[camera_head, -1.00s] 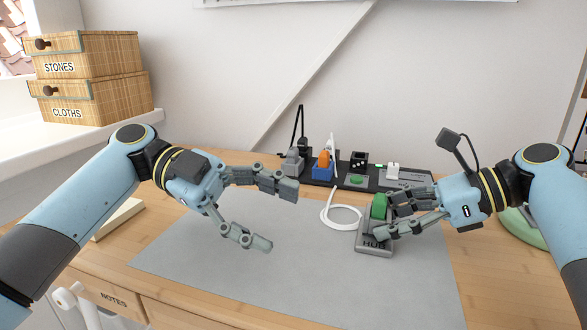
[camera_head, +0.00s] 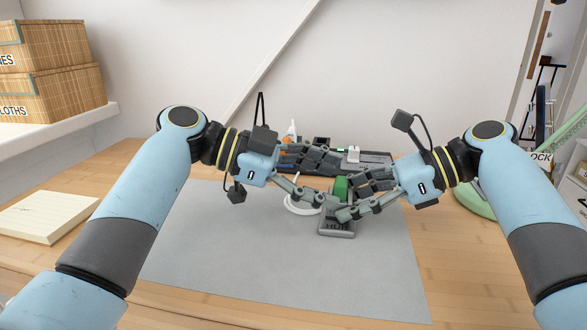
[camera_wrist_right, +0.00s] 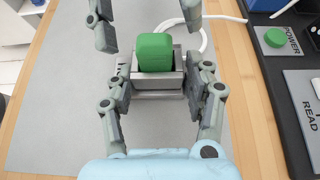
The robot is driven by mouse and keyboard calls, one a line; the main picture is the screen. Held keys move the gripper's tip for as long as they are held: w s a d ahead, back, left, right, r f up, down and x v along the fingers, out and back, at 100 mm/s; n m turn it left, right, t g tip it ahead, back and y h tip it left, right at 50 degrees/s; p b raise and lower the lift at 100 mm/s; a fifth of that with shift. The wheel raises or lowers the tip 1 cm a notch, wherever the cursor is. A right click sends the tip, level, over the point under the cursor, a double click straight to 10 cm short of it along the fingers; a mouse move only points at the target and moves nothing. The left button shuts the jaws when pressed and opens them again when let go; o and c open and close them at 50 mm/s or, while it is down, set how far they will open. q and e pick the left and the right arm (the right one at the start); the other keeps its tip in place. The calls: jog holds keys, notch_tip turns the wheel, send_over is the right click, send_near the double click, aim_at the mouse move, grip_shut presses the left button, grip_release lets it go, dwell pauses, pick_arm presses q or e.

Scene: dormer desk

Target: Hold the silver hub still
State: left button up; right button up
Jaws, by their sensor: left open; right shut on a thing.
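The silver hub (camera_head: 337,229) is a small grey block on the grey mat, with lettering on its front partly covered by a finger. A green block (camera_head: 341,188) sits upright at its top; the hub (camera_wrist_right: 160,95) and green block (camera_wrist_right: 155,53) also show in the right wrist view. My right gripper (camera_head: 352,196) is shut on the hub, with one finger on each side in the wrist view (camera_wrist_right: 161,88). My left gripper (camera_head: 328,179) is open, its fingers reaching in from the left near the green block; its fingertips also show at the top of the wrist view.
A white cable (camera_head: 297,207) curls beside the hub. The front of the mat (camera_head: 270,270) is clear. A notepad (camera_head: 45,214) lies at the left.

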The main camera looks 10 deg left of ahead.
pick_arm(q)
jog(key=shift+w+d+f, duration=0.1)
jog(key=shift+d+f, duration=0.1)
jog(key=shift+d, duration=0.35)
grip_shut()
dwell(0.4)
